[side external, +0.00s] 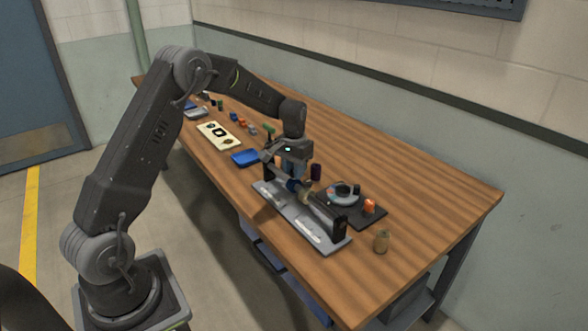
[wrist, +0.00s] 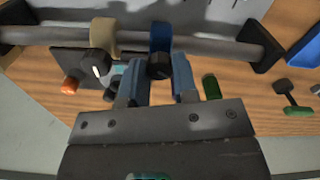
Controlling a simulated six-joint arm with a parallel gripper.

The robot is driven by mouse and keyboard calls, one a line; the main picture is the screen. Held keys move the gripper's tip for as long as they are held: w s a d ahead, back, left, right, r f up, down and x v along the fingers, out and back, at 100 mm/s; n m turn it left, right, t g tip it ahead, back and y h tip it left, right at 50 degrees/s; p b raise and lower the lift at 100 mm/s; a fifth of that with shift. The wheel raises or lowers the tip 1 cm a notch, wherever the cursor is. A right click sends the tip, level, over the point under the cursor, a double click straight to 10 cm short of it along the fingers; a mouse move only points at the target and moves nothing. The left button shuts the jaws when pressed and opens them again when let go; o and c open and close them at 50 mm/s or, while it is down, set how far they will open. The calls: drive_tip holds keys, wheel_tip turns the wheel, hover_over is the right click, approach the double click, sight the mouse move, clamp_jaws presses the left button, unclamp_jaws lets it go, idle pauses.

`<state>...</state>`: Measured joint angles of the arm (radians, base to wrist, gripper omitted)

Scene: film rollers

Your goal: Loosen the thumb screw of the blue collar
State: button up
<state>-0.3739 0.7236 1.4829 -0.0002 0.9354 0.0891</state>
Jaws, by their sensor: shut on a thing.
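The blue collar (wrist: 160,36) sits around a grey shaft (wrist: 205,38) in the wrist view. Its thumb screw, a dark round knob (wrist: 160,66), points toward my gripper (wrist: 160,70). The two blue fingers stand on either side of the knob, and my gripper is shut on it. The contact faces are partly hidden. In the side view my gripper (side external: 290,168) is above the shaft, and the blue collar (side external: 292,184) shows just below it. A tan collar (wrist: 103,36) with its own dark knob (wrist: 97,64) is beside the blue one.
Black end supports (side external: 337,219) hold the shaft over a grey base plate (side external: 272,199). A dark mat (side external: 373,217) with a round device and an orange piece lies beside it. A tan jar (side external: 381,241) and blue tray (side external: 245,158) are nearby.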

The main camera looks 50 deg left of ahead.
drive_tip(key=n, duration=0.6)
idle(0.6)
drive_tip(key=o, duration=0.9)
drive_tip(key=shift+o, duration=0.2)
drive_tip(key=shift+r, duration=0.15)
wheel_tip(320, 180, up, 14)
drive_tip(key=shift+f, duration=0.2)
